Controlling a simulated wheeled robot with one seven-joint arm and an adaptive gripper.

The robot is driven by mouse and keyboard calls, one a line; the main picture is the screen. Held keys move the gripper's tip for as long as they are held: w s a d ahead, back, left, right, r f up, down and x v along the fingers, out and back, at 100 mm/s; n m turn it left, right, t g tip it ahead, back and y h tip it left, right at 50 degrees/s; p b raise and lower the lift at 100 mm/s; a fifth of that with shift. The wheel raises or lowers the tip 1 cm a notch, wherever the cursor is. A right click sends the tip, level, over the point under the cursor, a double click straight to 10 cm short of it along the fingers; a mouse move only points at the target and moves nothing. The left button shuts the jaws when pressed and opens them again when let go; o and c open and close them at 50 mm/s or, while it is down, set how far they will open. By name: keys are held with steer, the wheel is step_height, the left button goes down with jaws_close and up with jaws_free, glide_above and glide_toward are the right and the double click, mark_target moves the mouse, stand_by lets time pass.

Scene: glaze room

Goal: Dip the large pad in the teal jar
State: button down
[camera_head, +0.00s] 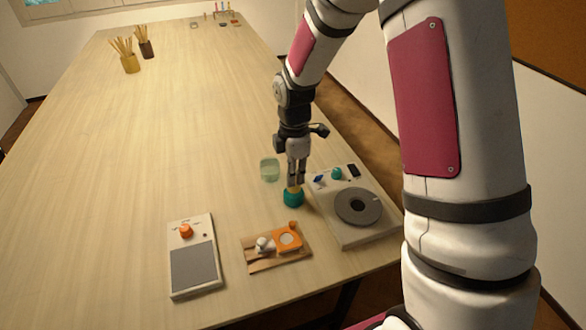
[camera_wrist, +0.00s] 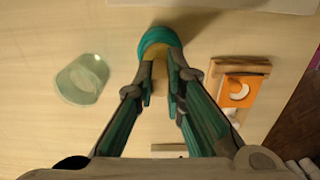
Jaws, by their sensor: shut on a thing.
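The teal jar (camera_head: 293,198) stands on the table directly under my gripper (camera_head: 295,183). In the wrist view the jar's teal rounded edge (camera_wrist: 155,34) shows just past the fingertips. My gripper (camera_wrist: 162,80) points down, shut on a yellowish-tan piece (camera_wrist: 160,68), which I take to be the large pad. The tan piece reaches down to the jar's mouth. Its lower end is hidden, so I cannot tell how deep it sits or whether it touches the jar's inside.
A pale green glass (camera_head: 270,169) stands left of the jar. A white unit with a grey disc (camera_head: 358,206) is close on the right. In front is a wooden board (camera_head: 263,265) with orange and white pieces. A panel with an orange knob (camera_head: 186,231) lies front left.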

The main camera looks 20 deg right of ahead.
steer(key=shift+f, duration=0.1)
stand_by(0.3)
steer(key=shift+f, duration=0.25)
steer(key=shift+f, duration=0.15)
steer(key=shift+f, duration=0.7)
steer(key=shift+f, duration=0.25)
stand_by(1.1)
steer(key=shift+r, duration=0.1)
steer(key=shift+r+p, duration=0.95)
steer(key=shift+r, duration=2)
